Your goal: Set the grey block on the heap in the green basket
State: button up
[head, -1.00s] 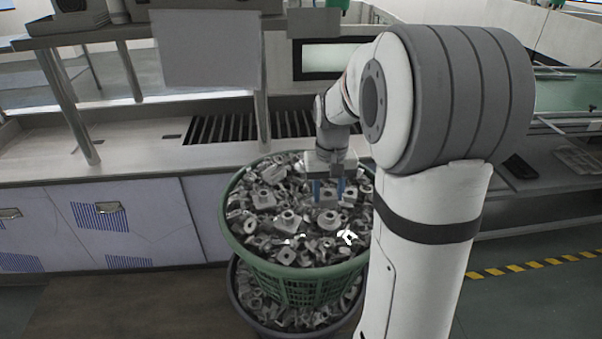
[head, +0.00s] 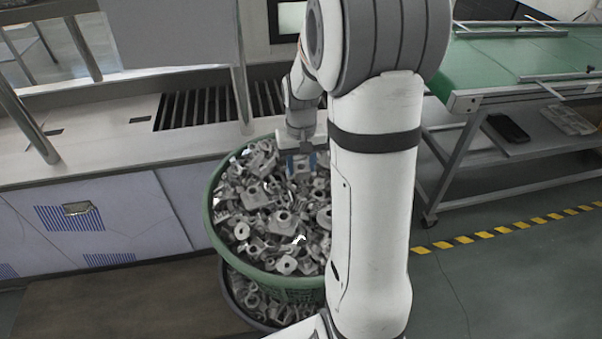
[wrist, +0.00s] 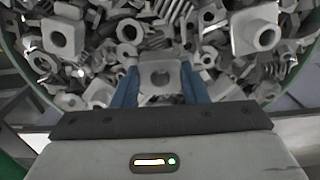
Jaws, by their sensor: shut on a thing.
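The green basket (head: 212,213) is heaped with grey metal parts (head: 262,222). My gripper (head: 301,164) is over the back part of the heap in the head view, its blue fingers pointing down. I cannot tell whether the block touches the heap. In the head view the block is hardly visible among the similar grey parts.
A second basket (head: 232,291) with more parts is below the green one. A counter (head: 110,140) with a dark grating (head: 200,106) runs behind. A green conveyor (head: 520,62) stands at the right. Open floor with a yellow-black stripe (head: 500,232) lies at the right.

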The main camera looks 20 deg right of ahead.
aim_at(301, 168)
jog(key=shift+s+f, duration=0.15)
jog(key=shift+f, duration=1.85)
jog(key=shift+f, duration=0.1)
jog(key=o, duration=1.1)
jog(key=shift+c, duration=0.2)
